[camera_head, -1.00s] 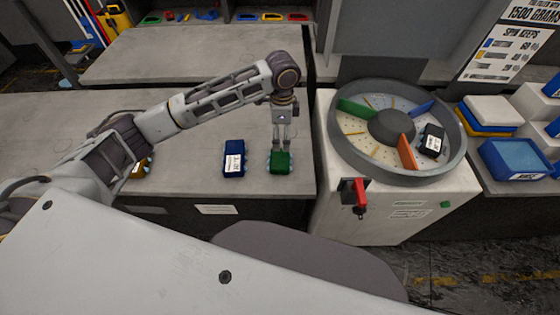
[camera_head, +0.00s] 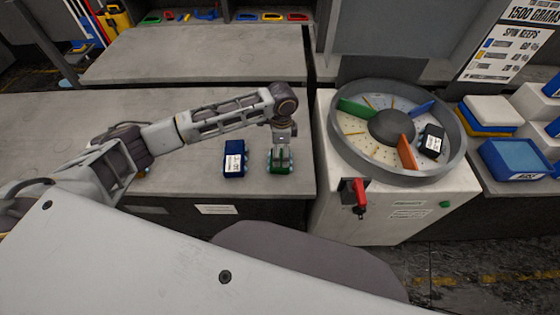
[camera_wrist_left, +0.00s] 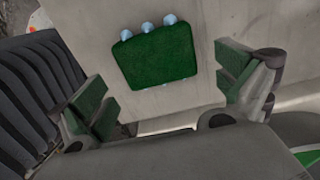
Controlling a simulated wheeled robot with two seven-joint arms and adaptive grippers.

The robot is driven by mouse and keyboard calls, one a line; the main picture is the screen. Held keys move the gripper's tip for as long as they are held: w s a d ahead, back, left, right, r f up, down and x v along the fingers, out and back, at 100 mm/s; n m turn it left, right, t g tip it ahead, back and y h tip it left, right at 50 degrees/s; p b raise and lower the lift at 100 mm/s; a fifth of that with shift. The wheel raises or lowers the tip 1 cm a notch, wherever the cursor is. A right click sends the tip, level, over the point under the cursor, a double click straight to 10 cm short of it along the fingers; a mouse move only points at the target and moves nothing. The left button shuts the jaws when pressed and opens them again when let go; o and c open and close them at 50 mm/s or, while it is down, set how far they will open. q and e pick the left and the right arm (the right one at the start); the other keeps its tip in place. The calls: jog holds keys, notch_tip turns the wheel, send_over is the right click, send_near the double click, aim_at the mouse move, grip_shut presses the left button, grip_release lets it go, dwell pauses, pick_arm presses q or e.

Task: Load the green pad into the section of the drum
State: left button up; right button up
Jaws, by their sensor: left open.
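The green pad (camera_head: 280,168) lies on the grey bench near its right front edge. My left gripper (camera_head: 281,158) is directly above it, pointing down, and hides part of it. In the left wrist view the green pad (camera_wrist_left: 158,57) shows pale round knobs along one edge, and the open fingers of my left gripper (camera_wrist_left: 165,92) stand apart with nothing between them. The round drum (camera_head: 345,150) is to the right, split into sections by green, blue and orange dividers. A dark block with a white label (camera_head: 431,141) sits in its right section. My right gripper is not in view.
A blue pad with a label (camera_head: 235,158) lies left of the green pad. A red-handled switch (camera_head: 360,195) is on the drum cabinet's front. Blue and white blocks (camera_head: 515,160) stand at the far right. The bench's left part is clear behind my arm.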

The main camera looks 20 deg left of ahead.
pick_arm(q)
jog(key=shift+s+a+f, duration=0.1)
jog(key=shift+f, duration=1.2)
jog(key=shift+s+a+f, duration=0.1)
jog(key=shift+f, duration=1.2)
jog(key=c, duration=0.9)
jog(key=shift+r, duration=0.1)
jog(key=shift+r, duration=4.95)
jog(key=shift+n, duration=0.4)
